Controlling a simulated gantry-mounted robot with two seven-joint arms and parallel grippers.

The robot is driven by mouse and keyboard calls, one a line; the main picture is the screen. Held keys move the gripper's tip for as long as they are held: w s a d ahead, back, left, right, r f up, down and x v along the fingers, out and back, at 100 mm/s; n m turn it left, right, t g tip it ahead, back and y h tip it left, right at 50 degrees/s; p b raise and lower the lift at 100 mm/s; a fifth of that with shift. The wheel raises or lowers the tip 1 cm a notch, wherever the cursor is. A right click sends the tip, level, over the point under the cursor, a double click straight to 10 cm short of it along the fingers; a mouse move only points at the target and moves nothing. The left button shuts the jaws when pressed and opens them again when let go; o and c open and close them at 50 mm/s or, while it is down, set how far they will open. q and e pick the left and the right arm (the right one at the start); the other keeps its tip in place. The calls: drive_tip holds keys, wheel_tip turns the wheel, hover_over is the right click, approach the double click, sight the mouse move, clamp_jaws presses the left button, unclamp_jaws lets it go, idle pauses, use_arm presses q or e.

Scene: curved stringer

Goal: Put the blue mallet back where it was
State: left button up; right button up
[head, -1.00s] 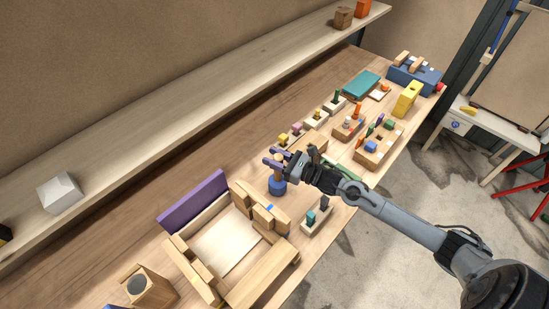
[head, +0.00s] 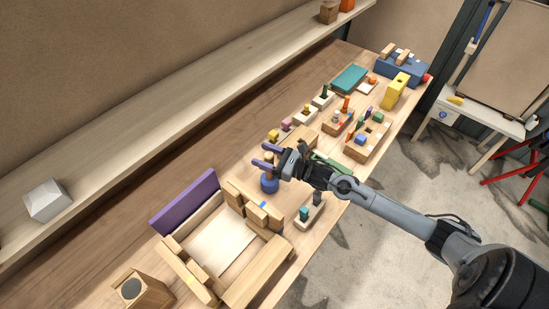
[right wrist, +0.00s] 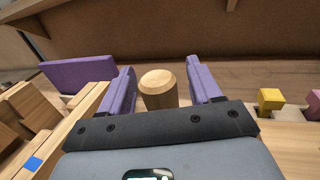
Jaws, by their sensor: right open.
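The blue mallet (head: 269,185) stands on its blue head on the wooden workbench, its handle pointing up, beside the wooden box with the purple panel. My right gripper (head: 266,157) is open at the top of the handle, its purple fingers on either side of it. In the right wrist view the round end of the wooden mallet handle (right wrist: 159,90) shows between the two fingers, with a gap on each side. The blue head is hidden in that view. My left gripper is not in view.
The wooden box (head: 180,270) and its purple panel (head: 184,202) stand left of the mallet. A small block with pegs (head: 309,211) lies in front, right of the mallet. Several peg toys and a yellow block (head: 395,92) fill the bench farther back. A shelf (head: 190,100) runs along the wall.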

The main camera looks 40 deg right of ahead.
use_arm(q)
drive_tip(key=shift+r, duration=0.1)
use_arm(e)
drive_tip(key=shift+s+d, duration=0.2)
drive_tip(key=shift+s, duration=0.25)
drive_tip(key=v, duration=1.1)
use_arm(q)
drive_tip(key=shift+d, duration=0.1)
